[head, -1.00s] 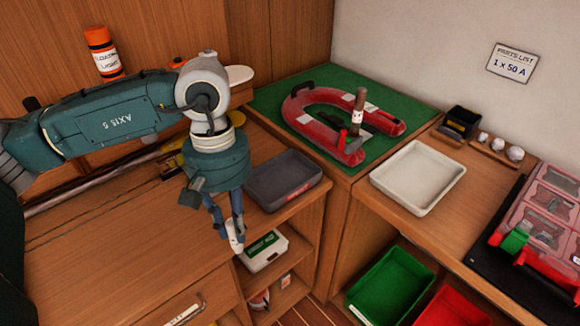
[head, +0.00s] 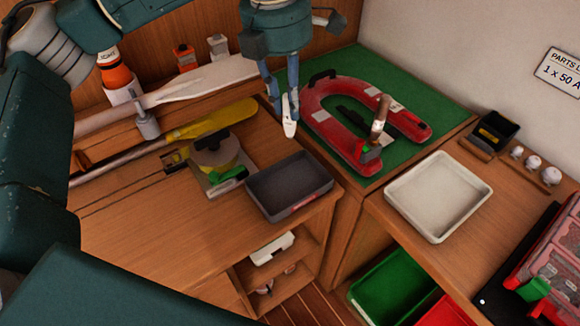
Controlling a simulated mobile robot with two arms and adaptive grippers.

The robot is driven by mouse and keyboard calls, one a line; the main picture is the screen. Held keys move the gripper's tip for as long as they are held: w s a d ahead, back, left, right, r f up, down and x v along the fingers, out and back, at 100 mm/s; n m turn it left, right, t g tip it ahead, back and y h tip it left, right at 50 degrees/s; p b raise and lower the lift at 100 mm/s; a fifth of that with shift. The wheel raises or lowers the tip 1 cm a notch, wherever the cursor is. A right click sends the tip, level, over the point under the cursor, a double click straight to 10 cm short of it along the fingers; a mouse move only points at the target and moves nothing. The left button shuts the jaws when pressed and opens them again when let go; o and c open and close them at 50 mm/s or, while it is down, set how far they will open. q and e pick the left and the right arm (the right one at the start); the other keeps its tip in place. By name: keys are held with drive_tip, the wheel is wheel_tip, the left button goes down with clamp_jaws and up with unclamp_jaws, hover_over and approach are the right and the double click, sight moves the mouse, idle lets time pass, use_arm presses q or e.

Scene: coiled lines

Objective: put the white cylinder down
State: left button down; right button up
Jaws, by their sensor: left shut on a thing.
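The white cylinder (head: 290,128) is in the head view, small and upright. My left gripper (head: 284,108) points down and is shut on it. The gripper's fingers hide its upper part. The cylinder shows in front of the gap between the dark grey tray (head: 262,208) and the green mat (head: 336,66); I cannot tell its exact height, but it appears to be above the wooden bench. My right gripper is not in view.
A red horseshoe-shaped object (head: 343,151) lies on the green mat. A white tray (head: 400,190) stands on the right bench. A grey and yellow tool (head: 222,160) lies left of the dark tray. Bare bench (head: 150,240) is at the left front. Green and red bins sit below.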

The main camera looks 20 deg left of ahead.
use_arm(q)
wheel_tip(320, 180, down, 17)
drive_tip(key=p, duration=0.3)
drive_tip(key=shift+f+p, duration=0.15)
drive_tip(key=shift+p, duration=0.25)
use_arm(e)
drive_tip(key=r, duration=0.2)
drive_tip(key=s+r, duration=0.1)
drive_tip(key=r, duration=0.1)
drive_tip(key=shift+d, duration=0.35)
use_arm(q)
drive_tip(key=shift+f, duration=0.2)
drive_tip(key=c, duration=1.6)
unclamp_jaws()
drive_tip(key=shift+o, duration=0.2)
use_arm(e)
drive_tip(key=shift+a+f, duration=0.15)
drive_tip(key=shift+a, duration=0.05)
